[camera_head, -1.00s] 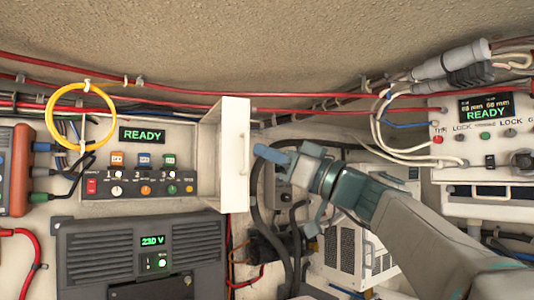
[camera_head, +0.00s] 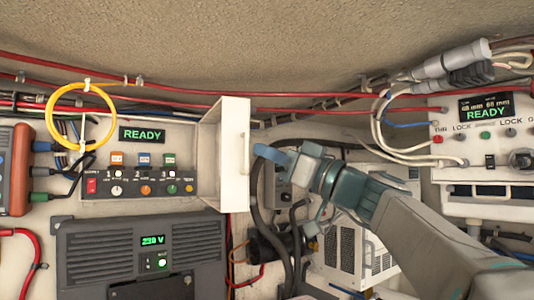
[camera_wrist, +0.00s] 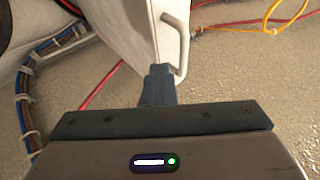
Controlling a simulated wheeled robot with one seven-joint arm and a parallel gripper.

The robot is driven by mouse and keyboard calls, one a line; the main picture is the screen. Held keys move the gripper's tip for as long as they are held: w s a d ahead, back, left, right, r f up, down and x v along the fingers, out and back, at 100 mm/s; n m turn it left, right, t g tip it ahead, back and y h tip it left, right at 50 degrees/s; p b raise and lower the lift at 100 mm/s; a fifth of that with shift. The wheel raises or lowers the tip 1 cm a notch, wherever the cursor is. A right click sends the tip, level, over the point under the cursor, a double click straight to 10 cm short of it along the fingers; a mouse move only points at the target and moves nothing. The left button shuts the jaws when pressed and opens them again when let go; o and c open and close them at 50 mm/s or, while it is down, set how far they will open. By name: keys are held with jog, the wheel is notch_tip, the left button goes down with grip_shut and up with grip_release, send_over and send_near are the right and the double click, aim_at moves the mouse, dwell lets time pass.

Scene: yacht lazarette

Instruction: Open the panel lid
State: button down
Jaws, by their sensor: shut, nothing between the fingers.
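The white panel lid (camera_head: 235,150) stands swung out from the wall at the right side of the control panel (camera_head: 137,186), hinged open. Its bar handle (camera_head: 244,151) is on the face turned to the right. My gripper (camera_head: 261,151) is shut and empty, its blue fingertips just right of the handle. In the wrist view the lid (camera_wrist: 150,30) and its handle (camera_wrist: 178,42) show beyond the shut fingers (camera_wrist: 159,74). The fingertips are close to the handle's end; I cannot tell whether they touch it.
The exposed panel has switches, knobs and a READY display (camera_head: 142,135). A dark inverter unit (camera_head: 140,255) is below. A yellow cable loop (camera_head: 50,112) hangs at left. Red cables run above. Dark hoses (camera_head: 262,215) and a white vented box (camera_head: 350,250) lie below my arm.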

dwell(0.3)
jog(key=c, duration=1.8)
grip_release()
jog(key=b+v, duration=0.5)
jog(key=v, duration=0.9)
jog(key=shift+b, duration=0.35)
jog(key=shift+w+a, duration=0.1)
jog(key=shift+c, duration=0.5)
